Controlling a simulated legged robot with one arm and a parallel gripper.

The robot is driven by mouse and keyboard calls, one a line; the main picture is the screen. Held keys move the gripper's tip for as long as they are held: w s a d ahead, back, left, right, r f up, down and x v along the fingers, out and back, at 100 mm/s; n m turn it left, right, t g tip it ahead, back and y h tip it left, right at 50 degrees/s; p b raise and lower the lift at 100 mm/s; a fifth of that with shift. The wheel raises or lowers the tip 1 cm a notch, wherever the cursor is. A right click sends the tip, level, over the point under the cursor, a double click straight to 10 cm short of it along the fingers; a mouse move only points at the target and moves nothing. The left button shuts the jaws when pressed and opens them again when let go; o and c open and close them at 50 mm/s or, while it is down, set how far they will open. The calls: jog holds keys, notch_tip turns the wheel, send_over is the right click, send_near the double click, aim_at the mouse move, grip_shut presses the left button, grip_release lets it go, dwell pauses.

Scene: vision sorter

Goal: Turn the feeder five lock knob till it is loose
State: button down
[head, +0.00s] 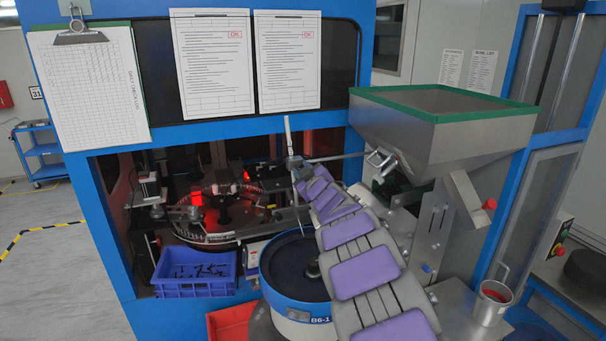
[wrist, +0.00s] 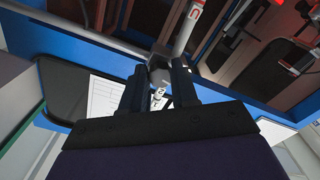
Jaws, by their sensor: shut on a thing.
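My gripper (head: 297,172) is at the far end of my arm, by a grey clamp (head: 293,161) where an upright rod (head: 288,135) meets a level rod (head: 345,156). In the wrist view my gripper (wrist: 159,78) has its two dark fingers on either side of a small grey knob-like part (wrist: 160,66), shut on it. A pale marked piece (wrist: 158,97) shows between the fingers. The fingers hide much of the knob, and I cannot tell how tight it is. The blue bowl feeder (head: 283,292) stands below, partly behind my arm.
A steel hopper (head: 450,150) with a green rim stands to the right. A lit turntable (head: 205,225) lies inside the blue frame. A blue crate (head: 193,290), a red bin (head: 230,325) and a metal cup (head: 491,304) are lower. Papers (head: 287,62) hang above.

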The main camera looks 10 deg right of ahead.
dwell(0.4)
jog(key=c, duration=0.9)
grip_release()
jog(key=shift+a, duration=0.1)
jog(key=shift+o, duration=0.2)
jog(key=s+d, duration=0.3)
jog(key=s, duration=1.4)
jog(key=shift+d, duration=0.2)
jog(key=shift+f, duration=0.1)
